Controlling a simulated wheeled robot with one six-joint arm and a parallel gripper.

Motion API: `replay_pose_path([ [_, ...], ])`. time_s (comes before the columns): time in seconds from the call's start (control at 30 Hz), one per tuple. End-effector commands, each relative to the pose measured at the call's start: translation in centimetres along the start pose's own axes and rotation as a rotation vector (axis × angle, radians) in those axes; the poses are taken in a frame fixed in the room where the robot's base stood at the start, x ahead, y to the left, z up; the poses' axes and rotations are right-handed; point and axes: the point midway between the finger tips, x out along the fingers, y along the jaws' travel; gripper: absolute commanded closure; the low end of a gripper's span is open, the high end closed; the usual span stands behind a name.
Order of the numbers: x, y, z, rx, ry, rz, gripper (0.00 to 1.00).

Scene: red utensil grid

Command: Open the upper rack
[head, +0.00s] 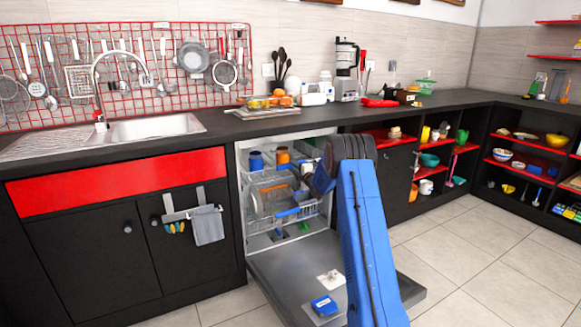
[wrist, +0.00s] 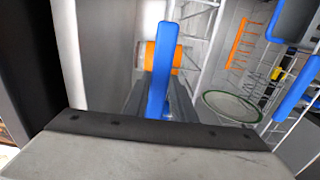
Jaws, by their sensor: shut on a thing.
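The upper rack (head: 265,176) is in the open dishwasher in the head view, with a blue mug (head: 256,161) and an orange cup (head: 282,155) on it. In the wrist view a blue bar, the rack's handle (wrist: 164,60), runs between the grey fingers of my gripper (wrist: 160,108). The gripper is shut on this handle. The orange cup shows just behind the handle in the wrist view (wrist: 176,60). In the head view my arm hides the right part of the rack, and the fingertips are hard to make out.
The dishwasher door (head: 265,275) lies folded down, with a blue box on it. The lower rack (head: 290,218) is inside, holding a plate. The counter (head: 235,122) runs above. Tiled floor (head: 480,250) is free to the right.

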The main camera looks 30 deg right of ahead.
Motion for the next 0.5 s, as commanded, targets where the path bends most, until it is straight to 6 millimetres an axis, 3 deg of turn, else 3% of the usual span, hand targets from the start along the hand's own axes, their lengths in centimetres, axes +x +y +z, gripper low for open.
replay_pose_path([
  [0.5,-14.4,-0.1,0.1,0.002,-0.004,-0.003,1.0],
])
